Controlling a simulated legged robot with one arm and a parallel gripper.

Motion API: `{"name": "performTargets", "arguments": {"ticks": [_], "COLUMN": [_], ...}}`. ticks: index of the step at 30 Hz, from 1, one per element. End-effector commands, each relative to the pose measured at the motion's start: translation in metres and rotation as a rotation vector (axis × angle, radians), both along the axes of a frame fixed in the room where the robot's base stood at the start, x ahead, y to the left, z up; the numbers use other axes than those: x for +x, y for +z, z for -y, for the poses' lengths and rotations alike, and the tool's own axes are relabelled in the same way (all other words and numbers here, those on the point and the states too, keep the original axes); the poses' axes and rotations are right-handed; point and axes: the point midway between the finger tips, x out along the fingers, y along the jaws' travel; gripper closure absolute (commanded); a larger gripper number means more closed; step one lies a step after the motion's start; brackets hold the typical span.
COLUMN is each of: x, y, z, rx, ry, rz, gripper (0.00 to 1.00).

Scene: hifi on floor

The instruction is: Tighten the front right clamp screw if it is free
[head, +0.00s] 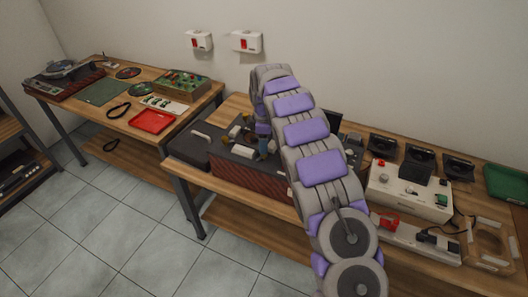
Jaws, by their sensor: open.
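A dark case with a reddish-brown ribbed front (248,184) sits on the middle workbench (262,235). Small cream blocks, one of them a cream block at the left (235,131), and some brass-coloured parts show on its top. They are too small for me to pick out the front right clamp screw or tell whether it is free. My arm rises over the bench and bends down toward the case. My gripper (262,147) is open, low over the top of the case, its fingertips small and hard to make out. My arm hides the right part of the case.
A dark box (190,145) stands left of the case. On the right are a white unit (408,190), black angled stands (418,160), a red clamp-like part (387,221), a wooden frame (490,243) and a green tray (507,184). The left table holds a red tray (152,121). The tiled floor in front is clear.

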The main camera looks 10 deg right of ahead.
Motion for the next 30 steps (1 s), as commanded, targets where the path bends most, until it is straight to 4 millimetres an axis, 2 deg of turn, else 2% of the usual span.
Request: {"name": "performTargets", "arguments": {"ticks": [3, 7, 19, 30], "x": [-0.001, 0.0, 0.0, 0.0], "y": [-0.019, -0.031, -0.036, -0.036], "z": [0.0, 0.0, 0.0, 0.0], "rx": [0.0, 0.001, 0.001, 0.0], "ry": [0.0, 0.001, 0.001, 0.001], "rz": [-0.002, 0.001, 0.001, 0.001], "gripper": [0.47, 0.47, 0.47, 0.83]}}
